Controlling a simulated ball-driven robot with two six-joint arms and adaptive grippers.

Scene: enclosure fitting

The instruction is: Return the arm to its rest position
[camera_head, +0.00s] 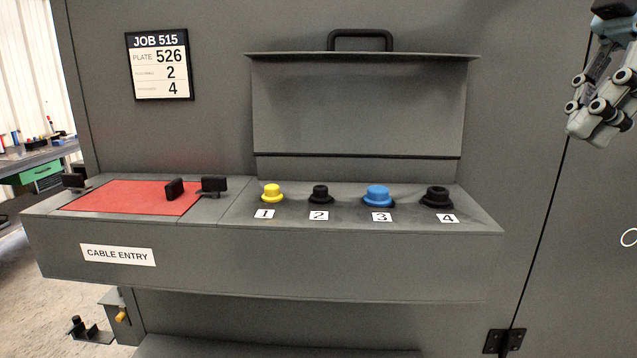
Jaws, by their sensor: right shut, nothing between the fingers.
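My right gripper (588,130) is at the upper right of the head view, pointing down. Its fingers are shut with nothing between them. It is apart from the ledge and its fittings, in front of the grey enclosure wall. The upper part of the arm is cut off by the picture's edge. My left gripper is out of view.
A grey ledge (270,262) juts out, bearing a yellow plug (271,193), a small black plug (320,194), a blue plug (377,195) and a larger black plug (437,197). A red plate (125,196) lies left among black clamps. A raised lid (355,105) stands behind.

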